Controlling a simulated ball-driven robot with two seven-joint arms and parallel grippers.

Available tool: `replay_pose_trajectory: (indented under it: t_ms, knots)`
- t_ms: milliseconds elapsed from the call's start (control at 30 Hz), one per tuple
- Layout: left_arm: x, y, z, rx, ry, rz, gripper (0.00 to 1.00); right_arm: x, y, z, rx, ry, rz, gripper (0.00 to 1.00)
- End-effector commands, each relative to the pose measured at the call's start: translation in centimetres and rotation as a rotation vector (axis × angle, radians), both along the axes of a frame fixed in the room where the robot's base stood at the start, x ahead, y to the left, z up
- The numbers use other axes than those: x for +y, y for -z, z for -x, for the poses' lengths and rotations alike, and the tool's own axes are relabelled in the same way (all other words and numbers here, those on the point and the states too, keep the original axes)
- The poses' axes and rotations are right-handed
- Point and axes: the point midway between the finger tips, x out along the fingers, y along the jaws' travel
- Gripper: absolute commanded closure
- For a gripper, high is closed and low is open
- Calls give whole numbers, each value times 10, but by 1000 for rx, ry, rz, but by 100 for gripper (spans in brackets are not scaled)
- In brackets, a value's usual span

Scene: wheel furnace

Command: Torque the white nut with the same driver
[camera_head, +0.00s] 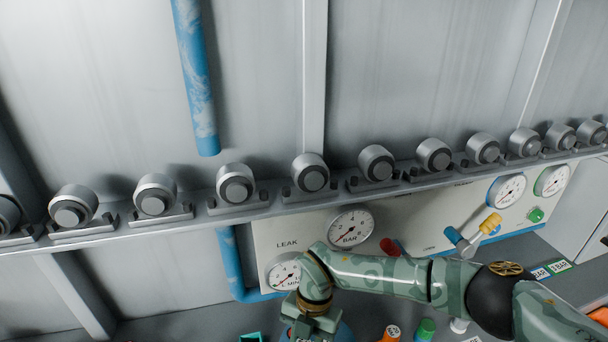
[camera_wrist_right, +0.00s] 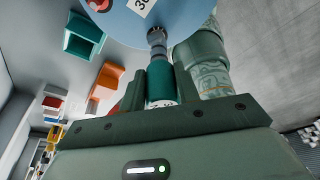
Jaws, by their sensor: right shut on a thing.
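My right gripper (camera_wrist_right: 162,85) is shut on a driver (camera_wrist_right: 160,82) with a teal handle, seen in the right wrist view. The driver's grey shaft points at a blue rounded body with a white number label (camera_wrist_right: 142,5); I cannot tell if its tip touches. In the head view my right gripper (camera_head: 312,328) is low in the picture, below the leak gauge, and the driver is hidden. A small white capped piece (camera_head: 459,325) stands at the bottom edge; I cannot tell if it is the white nut. My left gripper is not in view.
A panel with gauges (camera_head: 350,227) stands behind my right arm, with a yellow-ended lever (camera_head: 490,223) and a red knob (camera_head: 390,246). Orange (camera_head: 391,333) and green (camera_head: 426,328) capped pieces stand near the bottom edge. Teal (camera_wrist_right: 82,38) and orange (camera_wrist_right: 104,85) bins show in the wrist view.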

Motion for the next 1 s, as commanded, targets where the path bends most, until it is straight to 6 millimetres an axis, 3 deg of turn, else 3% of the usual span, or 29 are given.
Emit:
replay_pose_trajectory:
  t_ms: [33, 100, 333, 367, 433, 467, 767, 867, 1000]
  knots:
    - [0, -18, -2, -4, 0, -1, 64, -1, -8, 3, 4, 59, 2, 100]
    - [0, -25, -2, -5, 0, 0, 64, -2, -7, 3, 3, 125, 2, 100]
    - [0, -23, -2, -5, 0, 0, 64, -1, -1, 1, 3, 164, 0, 100]
    - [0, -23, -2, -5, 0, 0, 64, -1, -1, 1, 2, 164, 1, 66]
    - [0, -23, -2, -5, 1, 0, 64, -1, -1, 1, 2, 163, 0, 46]
    - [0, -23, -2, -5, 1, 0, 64, -1, -1, 1, 2, 163, 0, 43]
    - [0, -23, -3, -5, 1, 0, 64, -2, -2, 1, 1, 159, 2, 43]
    - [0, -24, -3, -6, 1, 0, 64, -3, -12, -2, -1, 159, 1, 43]
    - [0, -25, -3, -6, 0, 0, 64, -8, -41, -10, -3, 159, 0, 43]
